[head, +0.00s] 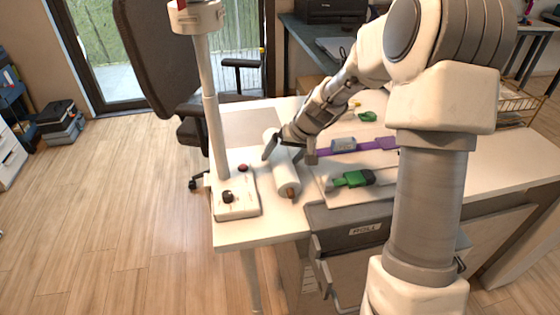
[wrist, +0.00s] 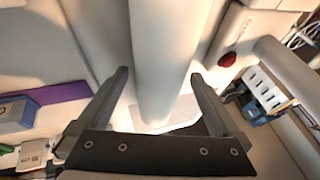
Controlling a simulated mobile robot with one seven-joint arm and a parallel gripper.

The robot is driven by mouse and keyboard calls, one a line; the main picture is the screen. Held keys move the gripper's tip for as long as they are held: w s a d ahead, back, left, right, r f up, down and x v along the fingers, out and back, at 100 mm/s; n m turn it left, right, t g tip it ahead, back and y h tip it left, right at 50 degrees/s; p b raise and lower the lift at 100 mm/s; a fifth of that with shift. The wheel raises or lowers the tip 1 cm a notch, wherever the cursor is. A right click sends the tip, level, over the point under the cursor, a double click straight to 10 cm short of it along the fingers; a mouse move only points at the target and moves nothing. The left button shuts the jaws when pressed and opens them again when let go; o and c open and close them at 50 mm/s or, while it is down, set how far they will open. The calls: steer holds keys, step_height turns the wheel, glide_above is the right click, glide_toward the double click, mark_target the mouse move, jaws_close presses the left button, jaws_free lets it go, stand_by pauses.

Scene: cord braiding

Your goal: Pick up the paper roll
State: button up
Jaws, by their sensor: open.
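The paper roll (head: 287,180) is a white cylinder lying on the white table near its left part, its near end brownish. In the wrist view the roll (wrist: 163,60) runs lengthwise between the two fingers. My gripper (head: 283,147) is over the roll, with a finger to each side of it. In the wrist view my gripper (wrist: 160,78) is open, with visible gaps between both fingers and the roll. The part of the roll under my gripper is hidden in the head view.
A white stand base (head: 236,205) with a post and black knob is left of the roll. Green tool (head: 352,179), purple strip (head: 375,146) and grey box (head: 343,145) lie to the right. A red button (wrist: 228,59) is close to one finger. An office chair (head: 150,55) stands behind.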

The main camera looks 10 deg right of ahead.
steer(key=c, duration=1.6)
steer(key=shift+r, duration=0.15)
